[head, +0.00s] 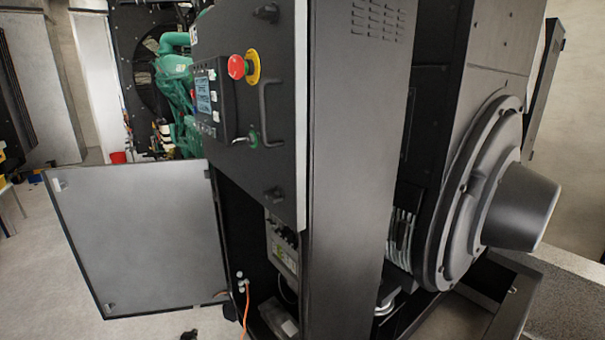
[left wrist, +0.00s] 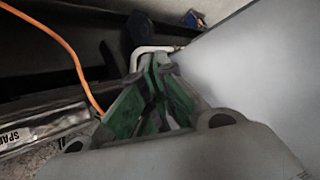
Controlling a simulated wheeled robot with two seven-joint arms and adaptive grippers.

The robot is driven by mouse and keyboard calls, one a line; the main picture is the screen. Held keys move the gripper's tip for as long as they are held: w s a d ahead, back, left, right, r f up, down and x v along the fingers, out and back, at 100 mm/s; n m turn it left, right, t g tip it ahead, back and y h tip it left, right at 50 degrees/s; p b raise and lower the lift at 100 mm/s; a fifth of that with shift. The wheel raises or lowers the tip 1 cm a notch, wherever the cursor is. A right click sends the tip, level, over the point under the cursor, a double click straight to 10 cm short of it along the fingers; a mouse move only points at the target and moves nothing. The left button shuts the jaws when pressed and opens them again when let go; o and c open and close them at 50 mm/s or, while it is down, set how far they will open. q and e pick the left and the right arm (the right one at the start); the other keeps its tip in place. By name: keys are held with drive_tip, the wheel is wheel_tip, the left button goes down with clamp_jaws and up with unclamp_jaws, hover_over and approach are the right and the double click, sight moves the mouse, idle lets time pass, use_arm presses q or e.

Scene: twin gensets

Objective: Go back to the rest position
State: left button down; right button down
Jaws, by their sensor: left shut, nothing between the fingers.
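My left gripper (left wrist: 155,70) shows in the left wrist view with green inner fingers. Its tips are together with nothing between them. A pale bent rod or handle (left wrist: 150,49) shows just beyond the tips; I cannot tell whether they touch it. An orange cable (left wrist: 65,45) runs to the left of the gripper. In the head view neither gripper can be clearly made out; a small dark shape (head: 189,335) at the bottom edge is too cut off to identify. My right gripper is not in view.
The genset cabinet (head: 350,170) fills the middle, with a control panel and red emergency stop (head: 236,67). Its grey door (head: 145,240) hangs open at left. The orange cable (head: 246,305) comes out low. A labelled box (left wrist: 45,130) lies lower left. Floor shows at far left.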

use_arm(q)
drive_tip(key=s+d+f+m+g+h, duration=0.1)
drive_tip(key=s+d+f+g, duration=0.25)
drive_tip(key=s+f, duration=0.95)
drive_tip(key=s+d+f+g, duration=0.2)
drive_tip(key=s+d+f, duration=0.3)
drive_tip(key=s+f, duration=0.75)
drive_tip(key=s+d+f+g, duration=0.1)
drive_tip(key=s+d+f, duration=0.1)
drive_tip(key=s, duration=1)
drive_tip(key=s+d+f+g, duration=0.1)
drive_tip(key=s+d+f, duration=0.1)
drive_tip(key=s, duration=1)
drive_tip(key=s+d+f+g, duration=0.2)
drive_tip(key=s+d, duration=0.1)
drive_tip(key=s, duration=1)
drive_tip(key=shift+h, duration=0.4)
